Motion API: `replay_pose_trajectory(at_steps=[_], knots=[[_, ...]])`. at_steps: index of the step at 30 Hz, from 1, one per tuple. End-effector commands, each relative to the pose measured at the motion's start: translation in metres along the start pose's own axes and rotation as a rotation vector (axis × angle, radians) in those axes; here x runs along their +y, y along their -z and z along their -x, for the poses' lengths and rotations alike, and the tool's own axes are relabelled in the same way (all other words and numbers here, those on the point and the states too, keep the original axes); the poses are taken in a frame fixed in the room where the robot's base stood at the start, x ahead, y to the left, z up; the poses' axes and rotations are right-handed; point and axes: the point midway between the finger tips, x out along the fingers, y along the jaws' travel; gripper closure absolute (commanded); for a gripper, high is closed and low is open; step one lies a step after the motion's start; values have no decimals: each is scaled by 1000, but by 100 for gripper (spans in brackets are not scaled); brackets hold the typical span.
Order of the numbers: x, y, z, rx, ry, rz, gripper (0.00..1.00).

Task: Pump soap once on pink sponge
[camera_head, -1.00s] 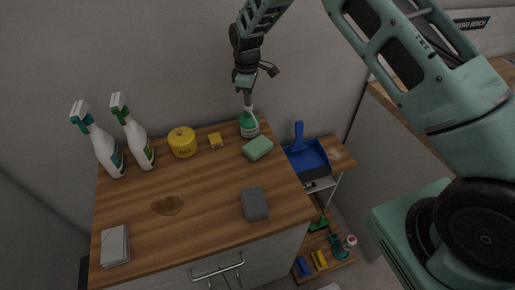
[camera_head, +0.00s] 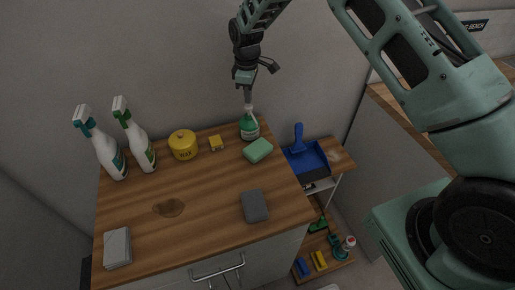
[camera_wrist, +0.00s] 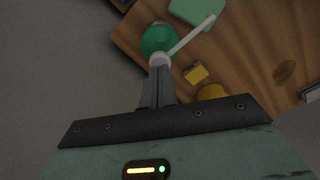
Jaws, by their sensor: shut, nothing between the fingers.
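A green soap bottle (camera_head: 249,130) with a white pump stands at the back right corner of the wooden counter. It also shows in the wrist view (camera_wrist: 157,38), its white nozzle pointing up and right toward a green sponge. My gripper (camera_head: 248,101) is shut and empty, fingertips down, right above the pump. In the wrist view my fingertips (camera_wrist: 159,70) overlap the pump head; I cannot tell whether they touch it. No pink sponge shows. A green sponge (camera_head: 258,150) lies in front of the bottle, and a grey sponge-like block (camera_head: 255,206) lies nearer the front.
A small yellow block (camera_head: 216,143), a yellow tin (camera_head: 183,144) and two spray bottles (camera_head: 140,142) stand along the back. A light grey block (camera_head: 117,247) lies front left, near a brown stain (camera_head: 170,207). A blue dustpan (camera_head: 307,158) is to the right. The counter's middle is mostly clear.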

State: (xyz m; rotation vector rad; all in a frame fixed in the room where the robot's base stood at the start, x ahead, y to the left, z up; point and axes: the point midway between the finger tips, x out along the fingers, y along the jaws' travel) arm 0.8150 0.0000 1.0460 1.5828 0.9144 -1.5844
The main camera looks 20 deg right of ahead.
Motion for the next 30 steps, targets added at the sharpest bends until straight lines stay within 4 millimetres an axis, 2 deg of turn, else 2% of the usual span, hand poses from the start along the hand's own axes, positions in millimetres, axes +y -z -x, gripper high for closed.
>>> replay_pose_trajectory(at_steps=[17, 30], knots=[[0, 0, 1, 1, -1, 0, 100], [0, 0, 39, 1, -1, 0, 100]])
